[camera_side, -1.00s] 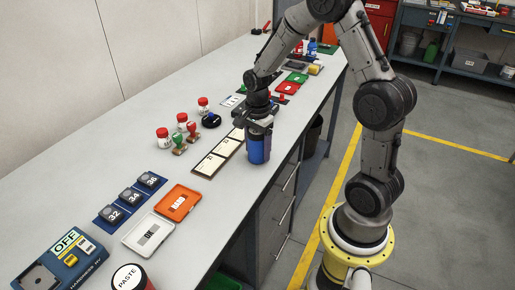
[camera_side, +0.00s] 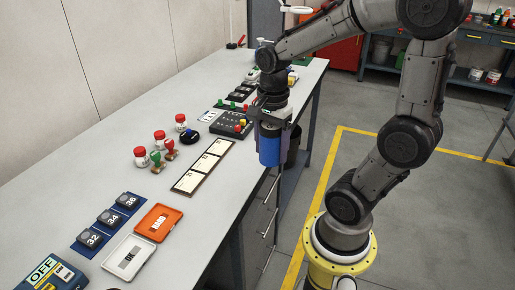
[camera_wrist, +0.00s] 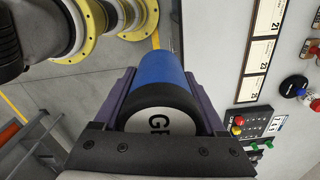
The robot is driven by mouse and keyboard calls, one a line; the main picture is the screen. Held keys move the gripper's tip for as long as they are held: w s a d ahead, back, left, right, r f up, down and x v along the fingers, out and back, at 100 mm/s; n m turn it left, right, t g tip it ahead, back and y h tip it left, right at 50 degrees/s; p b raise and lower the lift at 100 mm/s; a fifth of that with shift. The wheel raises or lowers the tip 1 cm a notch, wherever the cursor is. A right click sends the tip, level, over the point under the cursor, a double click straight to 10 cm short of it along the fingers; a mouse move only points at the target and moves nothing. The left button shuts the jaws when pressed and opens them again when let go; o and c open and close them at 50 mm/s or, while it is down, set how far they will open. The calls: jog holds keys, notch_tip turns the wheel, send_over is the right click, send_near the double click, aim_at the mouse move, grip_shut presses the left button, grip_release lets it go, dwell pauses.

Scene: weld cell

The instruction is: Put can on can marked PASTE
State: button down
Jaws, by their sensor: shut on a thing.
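My gripper (camera_side: 271,116) is shut on a blue can (camera_side: 270,150), which also shows in the wrist view (camera_wrist: 175,75). The can hangs upright below my gripper, raised at the bench's front edge. In the wrist view its near end has a black rim and a white label (camera_wrist: 160,125) with "GR" legible, the rest hidden by the gripper. The fingers lie along both sides of it. The can marked PASTE is in neither current view; the earlier side view had it at the bottom edge, on the near end of the bench.
The bench (camera_side: 120,165) carries an orange tray (camera_side: 147,231), a pale tray (camera_side: 118,265), a blue numbered rack (camera_side: 93,224), a card strip (camera_side: 202,165), red-capped jars (camera_side: 140,157), stamps and a button box (camera_side: 230,125). An OFF-marked device (camera_side: 45,272) sits at the near end.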

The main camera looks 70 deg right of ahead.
jog(key=shift+s+a+r, duration=0.2)
jog(key=shift+s, duration=0.25)
